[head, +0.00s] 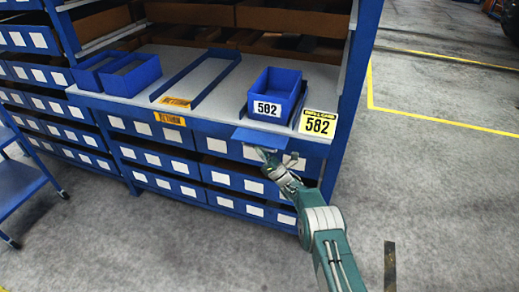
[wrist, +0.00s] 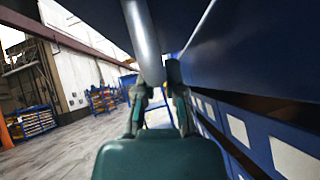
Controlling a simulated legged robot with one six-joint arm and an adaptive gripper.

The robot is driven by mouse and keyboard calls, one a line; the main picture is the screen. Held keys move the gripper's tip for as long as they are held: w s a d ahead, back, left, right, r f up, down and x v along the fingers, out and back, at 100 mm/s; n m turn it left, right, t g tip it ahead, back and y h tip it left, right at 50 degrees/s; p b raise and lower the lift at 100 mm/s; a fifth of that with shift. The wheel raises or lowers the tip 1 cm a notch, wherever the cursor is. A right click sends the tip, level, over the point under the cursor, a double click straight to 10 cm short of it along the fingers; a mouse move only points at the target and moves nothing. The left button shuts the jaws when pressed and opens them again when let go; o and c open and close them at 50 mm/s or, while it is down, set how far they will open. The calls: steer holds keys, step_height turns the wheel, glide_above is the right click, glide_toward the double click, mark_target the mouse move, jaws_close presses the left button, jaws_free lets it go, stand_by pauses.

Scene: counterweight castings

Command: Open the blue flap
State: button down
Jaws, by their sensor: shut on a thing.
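The blue flap (head: 256,137) sticks out from the shelf's front edge, below a blue bin (head: 277,92) labelled 582. My gripper (head: 268,155) is at the flap's lower front edge, coming from the lower right. In the wrist view a pale grey rounded bar (wrist: 143,42) runs down between the fingers of my gripper (wrist: 158,88), and the fingers are closed on it. The bar appears to be the flap's handle. A broad dark blue surface (wrist: 250,48) fills the upper right there. The exact finger contact is hidden in the head view.
Blue drawers with white labels (head: 232,176) line the front under the shelf. An empty blue tray (head: 197,82) and two blue bins (head: 129,74) stand to the left on the grey shelf. A blue cart (head: 20,187) is at the left.

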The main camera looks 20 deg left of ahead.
steer(key=shift+a, duration=0.1)
steer(key=c, duration=0.7)
jaws_free()
steer(key=shift+a, duration=0.1)
steer(key=shift+d+f, duration=0.35)
steer(key=shift+d, duration=0.1)
steer(key=v, duration=1.1)
steer(key=shift+s+a+f, duration=0.1)
steer(key=shift+f, duration=0.05)
